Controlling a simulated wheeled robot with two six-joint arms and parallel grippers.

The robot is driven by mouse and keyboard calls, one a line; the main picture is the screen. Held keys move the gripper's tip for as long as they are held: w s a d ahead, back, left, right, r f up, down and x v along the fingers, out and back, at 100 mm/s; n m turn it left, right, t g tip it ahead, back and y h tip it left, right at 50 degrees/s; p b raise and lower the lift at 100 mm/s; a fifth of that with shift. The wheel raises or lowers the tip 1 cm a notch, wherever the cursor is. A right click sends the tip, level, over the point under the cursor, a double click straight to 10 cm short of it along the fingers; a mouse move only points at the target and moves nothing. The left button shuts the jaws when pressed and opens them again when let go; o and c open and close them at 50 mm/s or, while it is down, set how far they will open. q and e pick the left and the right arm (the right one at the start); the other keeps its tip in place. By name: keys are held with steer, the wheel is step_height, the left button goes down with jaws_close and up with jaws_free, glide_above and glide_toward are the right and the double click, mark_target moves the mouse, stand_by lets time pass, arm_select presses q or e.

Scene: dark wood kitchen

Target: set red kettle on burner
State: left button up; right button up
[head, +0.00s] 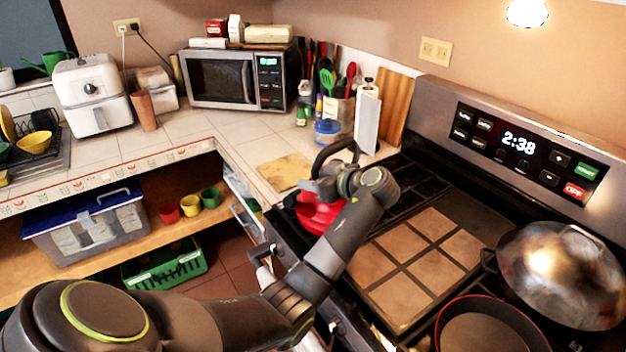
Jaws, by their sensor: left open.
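The red kettle (318,214) stands at the left front of the stove, near the counter's edge, largely hidden behind my left arm. Its black handle (333,146) arches up above it. My left gripper (322,182) is open at the kettle, just below the top of the handle; my wrist hides part of the fingers, and I cannot tell whether they touch the handle. The stove's black burner grates (425,180) show behind and to the right of my wrist. My right gripper is out of view.
A tiled panel (402,242) covers the stove's middle. A domed metal lid (560,270) and a red-rimmed pan (490,330) fill its right side. A cutting board (397,108), utensils and a blue-lidded container (327,132) stand behind the kettle. A flat board (284,171) lies on the counter.

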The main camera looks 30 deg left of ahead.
arm_select(q)
steer(key=b+v, duration=0.2)
steer(key=v, duration=0.9)
steer(key=shift+b, duration=0.4)
steer(key=shift+d+r, duration=0.1)
steer(key=shift+r, duration=0.05)
